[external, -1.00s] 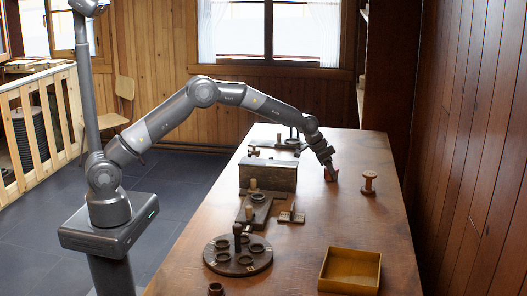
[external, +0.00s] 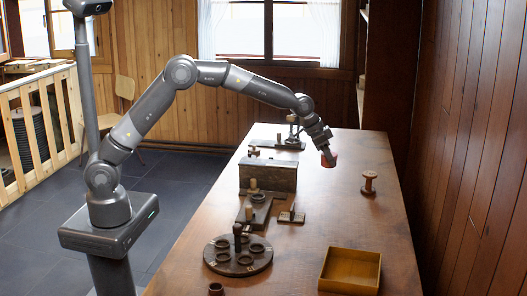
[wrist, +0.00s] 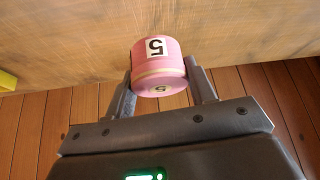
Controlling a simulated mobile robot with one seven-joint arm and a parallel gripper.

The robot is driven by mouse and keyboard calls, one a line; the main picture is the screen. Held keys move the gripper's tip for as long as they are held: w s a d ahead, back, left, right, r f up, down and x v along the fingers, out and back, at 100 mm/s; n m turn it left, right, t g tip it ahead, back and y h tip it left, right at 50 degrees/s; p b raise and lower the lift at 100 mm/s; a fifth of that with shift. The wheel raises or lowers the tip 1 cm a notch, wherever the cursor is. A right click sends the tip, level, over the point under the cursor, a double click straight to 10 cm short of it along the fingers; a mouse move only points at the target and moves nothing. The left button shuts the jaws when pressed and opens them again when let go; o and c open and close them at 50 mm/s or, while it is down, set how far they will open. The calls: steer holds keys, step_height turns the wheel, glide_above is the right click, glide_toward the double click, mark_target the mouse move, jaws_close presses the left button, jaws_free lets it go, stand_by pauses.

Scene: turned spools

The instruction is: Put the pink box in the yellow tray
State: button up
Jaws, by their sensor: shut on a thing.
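The pink box (wrist: 172,62) is a round pink container with a "5" label on its side and another on its end. It sits between the two fingers of my gripper (wrist: 163,92) in the wrist view. My gripper (external: 327,150) is shut on it and holds it above the far part of the table in the external view, where the pink box (external: 329,160) looks small and reddish. The yellow tray (external: 350,289) is a square, open, empty tray at the near right of the table. A bit of yellow (wrist: 7,82) shows at the left edge of the wrist view.
A wooden spool (external: 369,183) stands right of my gripper. A dark box (external: 268,177), a round rack with rings (external: 238,262) and small wooden pieces (external: 291,217) stand along the table's left side. The table (external: 330,215) is clear between spool and tray.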

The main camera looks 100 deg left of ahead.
steer(key=w+d+m, duration=0.1)
steer(key=w+d, duration=0.1)
steer(key=d, duration=0.6)
steer(key=w+d, duration=0.2)
steer(key=d, duration=0.5)
steer(key=s+d+m+h, duration=0.1)
steer(key=s+d+m, duration=0.15)
steer(key=d, duration=1.75)
steer(key=s+d+m+h, duration=0.1)
steer(key=s+d, duration=0.2)
steer(key=d, duration=1.6)
glide_above(347, 277)
steer(key=s, duration=0.2)
steer(key=f, duration=0.6)
steer(key=shift+a+f, duration=0.1)
steer(key=shift+a, duration=0.1)
steer(key=shift+f, duration=2)
steer(key=o, duration=1)
steer(key=shift+f, duration=0.15)
steer(key=shift+c, duration=0.2)
